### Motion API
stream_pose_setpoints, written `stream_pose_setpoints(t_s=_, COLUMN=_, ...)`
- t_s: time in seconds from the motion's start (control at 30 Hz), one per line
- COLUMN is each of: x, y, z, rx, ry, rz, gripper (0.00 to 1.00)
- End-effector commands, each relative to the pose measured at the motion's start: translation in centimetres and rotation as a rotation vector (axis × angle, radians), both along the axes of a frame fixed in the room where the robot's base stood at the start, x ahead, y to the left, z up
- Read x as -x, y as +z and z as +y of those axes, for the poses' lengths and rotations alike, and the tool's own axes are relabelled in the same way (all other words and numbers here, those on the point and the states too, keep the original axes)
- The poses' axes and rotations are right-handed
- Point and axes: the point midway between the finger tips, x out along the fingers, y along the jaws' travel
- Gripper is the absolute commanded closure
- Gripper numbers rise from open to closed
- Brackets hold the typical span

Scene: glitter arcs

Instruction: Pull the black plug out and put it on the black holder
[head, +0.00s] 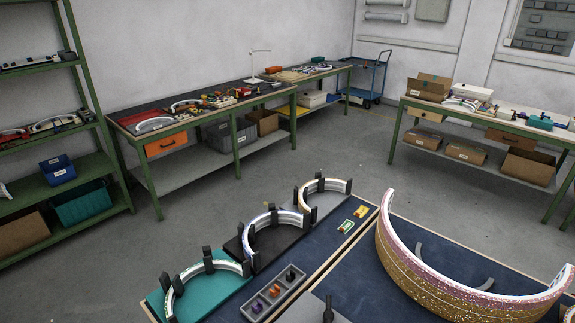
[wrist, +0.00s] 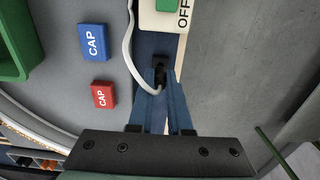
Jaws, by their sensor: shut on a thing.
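In the wrist view, my gripper (wrist: 162,92) is shut on the black plug (wrist: 159,74), a small dark piece with a white cable (wrist: 129,55) looping up from it. The plug is at a dark block beside the white OFF-marked piece (wrist: 165,20); how deep it sits there I cannot tell. My gripper is not clearly seen in the head view.
A blue CAP block (wrist: 93,42) and a red CAP block (wrist: 103,95) lie left of my gripper. A green bin edge (wrist: 12,45) is farther left. In the head view, a large glittering arc (head: 440,275) stands on the right and smaller arcs (head: 275,220) on the left.

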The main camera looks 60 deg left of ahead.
Motion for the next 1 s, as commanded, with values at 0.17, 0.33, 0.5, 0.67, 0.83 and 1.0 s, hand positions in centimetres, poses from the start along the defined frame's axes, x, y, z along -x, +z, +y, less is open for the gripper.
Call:
stream_pose_setpoints(t_s=0.17, x=0.0, y=-0.11, z=0.0, rx=0.0, ry=0.0, rz=0.0, gripper=1.0)
stream_pose_setpoints(t_s=0.33, x=-0.02, y=-0.37, z=0.0, rx=0.0, ry=0.0, rz=0.0, gripper=1.0)
stream_pose_setpoints(t_s=0.5, x=-0.03, y=-0.64, z=0.02, rx=0.0, ry=0.0, rz=-0.001, gripper=1.0)
stream_pose_setpoints(t_s=0.67, x=-0.04, y=-0.88, z=0.02, rx=0.0, ry=0.0, rz=-0.001, gripper=1.0)
stream_pose_setpoints(t_s=0.83, x=-0.03, y=-0.92, z=0.02, rx=0.0, ry=0.0, rz=-0.001, gripper=1.0)
stream_pose_setpoints(t_s=1.0, x=-0.02, y=-0.92, z=0.01, rx=0.0, ry=0.0, rz=-0.001, gripper=1.0)
